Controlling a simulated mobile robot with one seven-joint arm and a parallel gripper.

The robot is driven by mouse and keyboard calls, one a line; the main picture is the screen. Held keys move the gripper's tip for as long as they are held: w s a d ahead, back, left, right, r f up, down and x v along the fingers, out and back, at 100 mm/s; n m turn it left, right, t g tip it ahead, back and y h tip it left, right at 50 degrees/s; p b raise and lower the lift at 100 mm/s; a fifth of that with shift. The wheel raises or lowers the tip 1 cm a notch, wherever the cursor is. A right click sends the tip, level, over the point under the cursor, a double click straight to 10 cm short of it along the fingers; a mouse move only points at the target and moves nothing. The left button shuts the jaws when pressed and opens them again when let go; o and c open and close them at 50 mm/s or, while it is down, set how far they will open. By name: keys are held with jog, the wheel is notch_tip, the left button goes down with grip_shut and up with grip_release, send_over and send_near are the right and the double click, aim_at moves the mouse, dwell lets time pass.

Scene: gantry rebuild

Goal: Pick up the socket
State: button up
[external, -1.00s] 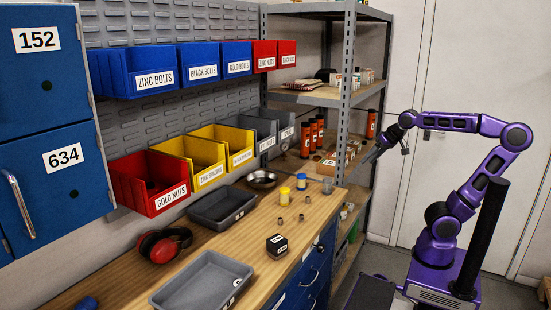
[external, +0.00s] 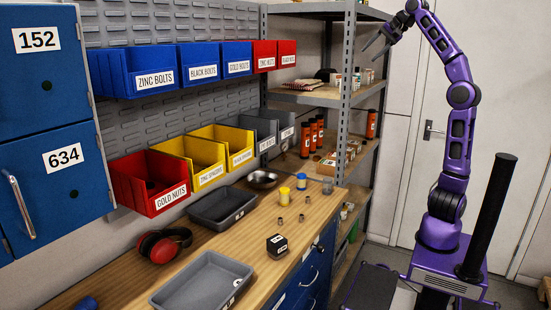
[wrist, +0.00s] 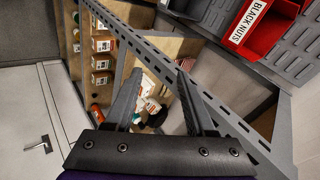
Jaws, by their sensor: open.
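My gripper (external: 374,48) is raised high beside the top of the shelf rack, far above and to the right of these pieces. In the wrist view my gripper (wrist: 158,76) is open with nothing between its fingers. No small metal pieces can be made out there.
The metal shelf rack (external: 347,75) with bottles and boxes stands between my arm and the wall bins. A door (external: 410,150) is behind my arm.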

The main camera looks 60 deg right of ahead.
jog(key=s+a+r+t, duration=0.1)
jog(key=a+r, duration=0.4)
jog(key=m+t+y+b, duration=0.1)
jog(key=m+y+b, duration=0.3)
jog(key=m+y, duration=0.75)
send_over(307, 202)
jog(key=s+d, duration=1.1)
jog(key=s, duration=0.1)
notch_tip(307, 202, down, 58)
jog(key=m+h, duration=0.2)
jog(key=shift+n, duration=0.25)
jog(key=b+x, duration=0.2)
jog(key=x, duration=1)
jog(key=shift+s+a+r, duration=0.1)
jog(key=shift+a, duration=0.1)
jog(key=x, duration=0.4)
jog(key=shift+s+a, duration=0.1)
jog(key=shift+a, duration=0.15)
jog(key=shift+w+a+f+b, duration=0.3)
jog(key=shift+w, duration=0.15)
grip_shut()
